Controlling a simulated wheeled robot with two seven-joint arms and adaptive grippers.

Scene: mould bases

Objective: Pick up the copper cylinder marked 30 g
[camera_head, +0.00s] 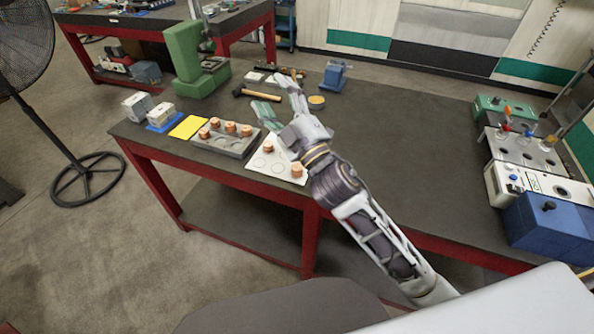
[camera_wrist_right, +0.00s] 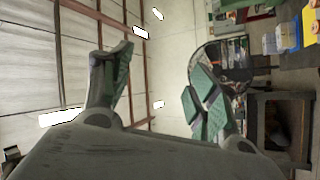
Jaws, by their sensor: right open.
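Several copper cylinders (camera_head: 230,127) stand in a grey tray (camera_head: 206,143) at the front left of the dark table. Two more copper cylinders, one at the back (camera_head: 268,147) and one at the right edge (camera_head: 297,170), stand on a white sheet with drawn circles (camera_head: 262,172). Any weight marks are too small to read. My right gripper (camera_head: 272,99) is open and empty, above the table just behind and right of the tray. Its open fingers (camera_wrist_right: 158,90) also show in the right wrist view, with nothing between them. My left gripper is not in view.
A yellow pad (camera_head: 189,127), a blue mat with a block (camera_head: 161,121), a hammer (camera_head: 256,95) and a green press (camera_head: 190,60) surround the tray. A blue vise (camera_head: 335,76) stands behind. Machines, including a blue box (camera_head: 549,223), line the right edge. The table's middle right is clear.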

